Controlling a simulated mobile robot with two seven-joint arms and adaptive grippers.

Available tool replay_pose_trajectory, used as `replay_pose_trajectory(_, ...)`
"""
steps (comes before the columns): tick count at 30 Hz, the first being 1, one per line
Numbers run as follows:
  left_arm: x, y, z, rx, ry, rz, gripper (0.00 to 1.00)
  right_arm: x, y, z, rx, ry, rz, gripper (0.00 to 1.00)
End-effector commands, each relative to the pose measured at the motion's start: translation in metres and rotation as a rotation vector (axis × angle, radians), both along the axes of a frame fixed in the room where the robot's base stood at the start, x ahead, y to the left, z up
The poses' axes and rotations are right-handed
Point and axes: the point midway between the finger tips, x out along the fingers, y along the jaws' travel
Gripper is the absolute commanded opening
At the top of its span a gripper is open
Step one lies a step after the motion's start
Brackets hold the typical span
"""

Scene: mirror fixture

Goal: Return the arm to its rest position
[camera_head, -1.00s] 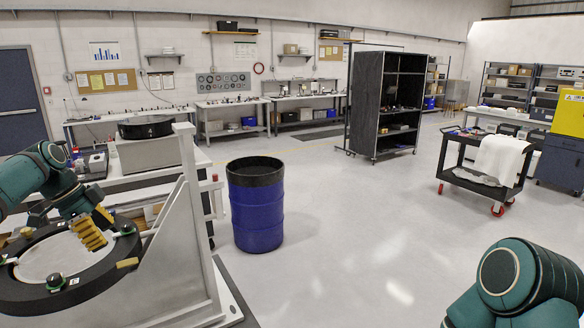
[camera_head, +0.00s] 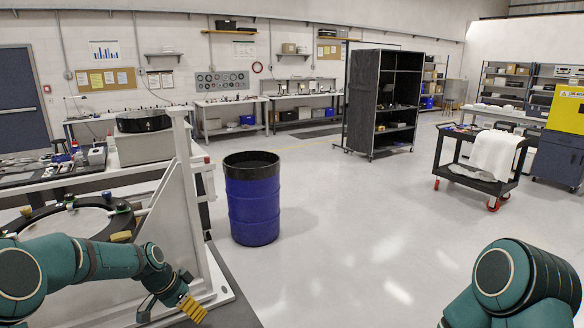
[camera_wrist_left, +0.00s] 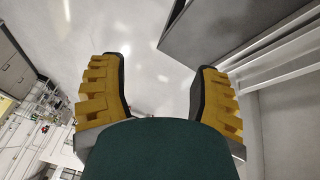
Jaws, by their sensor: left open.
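My left arm reaches in from the lower left of the head view, in front of the mirror fixture. My left gripper (camera_head: 188,304) hangs low near the bottom edge, in front of the white fixture frame (camera_head: 180,200), with its yellow pads angled down. In the left wrist view the left gripper (camera_wrist_left: 160,82) has its two yellow-padded fingers wide apart, with bare floor between them and nothing held. The round mirror in its black ring (camera_head: 72,212) lies to the left, partly hidden behind my left arm. My right arm shows at the lower right; its gripper is out of view.
A blue drum (camera_head: 253,203) with a black rim stands just right of the fixture. A black cart (camera_head: 482,165) with a white cloth stands at the right. A workbench (camera_head: 50,182) with tools is behind the ring. The floor in the middle is clear.

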Motion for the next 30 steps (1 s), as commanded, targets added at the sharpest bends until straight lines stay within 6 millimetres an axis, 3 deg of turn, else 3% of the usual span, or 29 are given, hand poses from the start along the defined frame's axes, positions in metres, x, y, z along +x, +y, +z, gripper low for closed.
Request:
replay_pose_trajectory(1, -0.014, -0.022, -0.036, -0.011, 0.032, 0.045, 0.63, 0.000, 0.001, -0.011, -0.001, 0.001, 0.001, 0.63)
replay_pose_trajectory(3, -0.033, -0.047, -0.073, -0.025, 0.062, 0.127, 0.63, 0.000, 0.001, -0.019, -0.001, 0.002, 0.002, 0.63)
replay_pose_trajectory(8, -0.094, -0.099, -0.150, -0.050, 0.138, 0.327, 0.63, -0.001, 0.002, -0.039, -0.003, 0.005, 0.002, 0.63)
replay_pose_trajectory(12, -0.161, -0.134, -0.200, -0.069, 0.201, 0.505, 0.63, -0.002, 0.002, -0.056, -0.005, 0.008, 0.002, 0.63)
replay_pose_trajectory(16, -0.214, -0.151, -0.224, -0.080, 0.243, 0.641, 0.63, -0.003, 0.003, -0.067, -0.007, 0.009, 0.002, 0.63)
replay_pose_trajectory(20, -0.245, -0.157, -0.232, -0.088, 0.263, 0.725, 0.63, -0.003, 0.003, -0.072, -0.008, 0.009, 0.003, 0.63)
replay_pose_trajectory(23, -0.255, -0.159, -0.233, -0.091, 0.268, 0.755, 0.63, -0.003, 0.003, -0.074, -0.008, 0.009, 0.003, 0.63)
replay_pose_trajectory(30, -0.256, -0.159, -0.233, -0.092, 0.267, 0.762, 0.63, -0.003, 0.003, -0.073, -0.008, 0.009, 0.003, 0.63)
